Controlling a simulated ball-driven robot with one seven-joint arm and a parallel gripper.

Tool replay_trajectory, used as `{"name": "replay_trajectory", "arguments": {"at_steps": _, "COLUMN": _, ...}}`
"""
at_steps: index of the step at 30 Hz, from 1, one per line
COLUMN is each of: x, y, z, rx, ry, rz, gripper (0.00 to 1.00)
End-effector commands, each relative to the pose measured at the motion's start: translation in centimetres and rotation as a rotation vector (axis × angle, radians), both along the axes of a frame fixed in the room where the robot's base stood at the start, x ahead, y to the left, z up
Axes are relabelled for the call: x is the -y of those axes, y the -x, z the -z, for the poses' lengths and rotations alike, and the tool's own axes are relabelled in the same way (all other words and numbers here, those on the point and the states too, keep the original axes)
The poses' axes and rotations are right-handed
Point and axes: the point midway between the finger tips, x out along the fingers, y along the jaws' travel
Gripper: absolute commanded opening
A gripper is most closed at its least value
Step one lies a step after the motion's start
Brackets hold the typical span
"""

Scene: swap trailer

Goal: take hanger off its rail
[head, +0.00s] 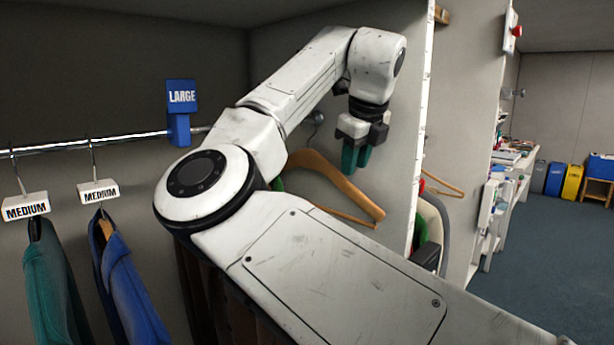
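A bare orange-brown wooden hanger (345,185) is in the middle of the head view, partly hidden behind my arm. Its hook and any contact with the rail are hidden. The metal rail (75,145) runs across the left and passes behind my arm. My gripper (355,158) points down, with dark green fingers just above and in front of the hanger's sloping right arm. The fingers look close together, but I cannot tell whether there is a gap or anything between them. I cannot tell whether they touch the hanger.
A teal garment (52,285) and a blue garment (125,280) hang at left under MEDIUM tags. A blue LARGE sign (181,98) sits on the rail. A white partition edge (423,110) stands right of my gripper. Open blue floor (550,265) lies at far right.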

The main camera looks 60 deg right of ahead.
Motion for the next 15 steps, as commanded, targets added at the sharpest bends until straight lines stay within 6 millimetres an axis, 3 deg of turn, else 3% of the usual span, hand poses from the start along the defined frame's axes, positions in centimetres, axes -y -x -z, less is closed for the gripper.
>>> {"name": "replay_trajectory", "arguments": {"at_steps": 15, "x": 2.2, "y": -1.5, "z": 5.0, "rx": -0.001, "ry": -0.002, "rz": 0.000, "gripper": 0.31}}
